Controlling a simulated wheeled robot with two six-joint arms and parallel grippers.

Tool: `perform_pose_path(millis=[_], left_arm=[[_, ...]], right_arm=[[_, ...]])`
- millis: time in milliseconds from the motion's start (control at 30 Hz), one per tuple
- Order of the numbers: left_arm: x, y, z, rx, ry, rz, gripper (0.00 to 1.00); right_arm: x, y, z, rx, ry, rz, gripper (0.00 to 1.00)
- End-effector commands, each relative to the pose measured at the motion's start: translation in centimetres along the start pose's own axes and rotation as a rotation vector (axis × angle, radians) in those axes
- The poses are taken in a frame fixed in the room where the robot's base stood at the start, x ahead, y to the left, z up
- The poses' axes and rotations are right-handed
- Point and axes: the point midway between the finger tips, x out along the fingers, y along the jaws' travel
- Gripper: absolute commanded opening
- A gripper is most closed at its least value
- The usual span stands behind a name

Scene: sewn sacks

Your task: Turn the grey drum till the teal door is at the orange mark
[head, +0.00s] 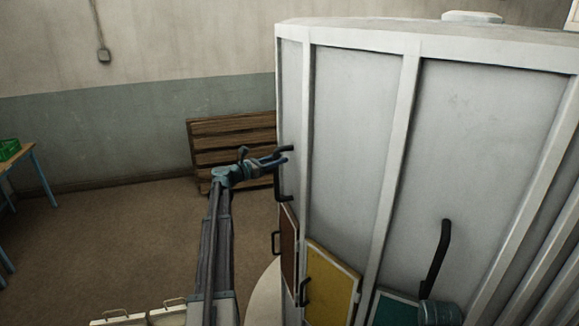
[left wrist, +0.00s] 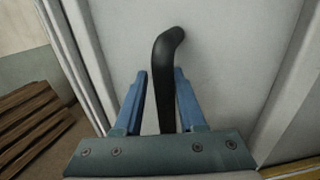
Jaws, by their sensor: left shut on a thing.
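The grey drum (head: 350,110) is a tall, ribbed, light-grey body filling the right half of the head view. Low on it are a brown door (head: 289,245), a yellow door (head: 332,285) and the teal door (head: 392,309), which is cut off at the bottom edge. I see no orange mark. My left gripper (head: 279,160) is at the drum's left side, shut on a black handle (head: 279,185). In the left wrist view the black handle (left wrist: 167,85) stands between the blue fingers (left wrist: 160,80). My right gripper does not show.
A second black drum handle (head: 440,250) stands above the teal door. A brown slatted wooden stack (head: 225,140) stands by the wall behind my left gripper. A blue-legged table (head: 35,160) with a green tray (head: 9,149) is at far left. The floor between is clear.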

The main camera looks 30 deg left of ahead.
Motion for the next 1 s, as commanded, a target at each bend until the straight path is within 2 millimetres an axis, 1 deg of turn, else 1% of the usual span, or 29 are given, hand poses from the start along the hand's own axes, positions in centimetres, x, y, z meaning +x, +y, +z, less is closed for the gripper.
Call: perform_pose_path(millis=[33,267,300,400,600,1000], left_arm=[[-0.5,2.3,-0.3,0.008,0.012,0.043,0.00],[-0.7,1.1,-0.6,0.010,0.019,0.029,0.00],[-0.7,0.9,-0.6,0.010,0.018,0.027,0.41],[-0.7,0.6,-0.5,0.009,0.016,0.026,0.57],[-0.6,0.2,-0.4,0.008,0.013,0.023,0.57],[-0.2,0.2,-0.3,0.007,0.011,0.019,0.57]], right_arm=[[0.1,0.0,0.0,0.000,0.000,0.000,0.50],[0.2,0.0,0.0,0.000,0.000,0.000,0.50],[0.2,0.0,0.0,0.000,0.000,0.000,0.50],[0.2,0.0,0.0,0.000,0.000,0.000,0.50],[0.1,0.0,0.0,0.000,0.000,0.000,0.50],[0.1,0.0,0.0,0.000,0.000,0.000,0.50]])
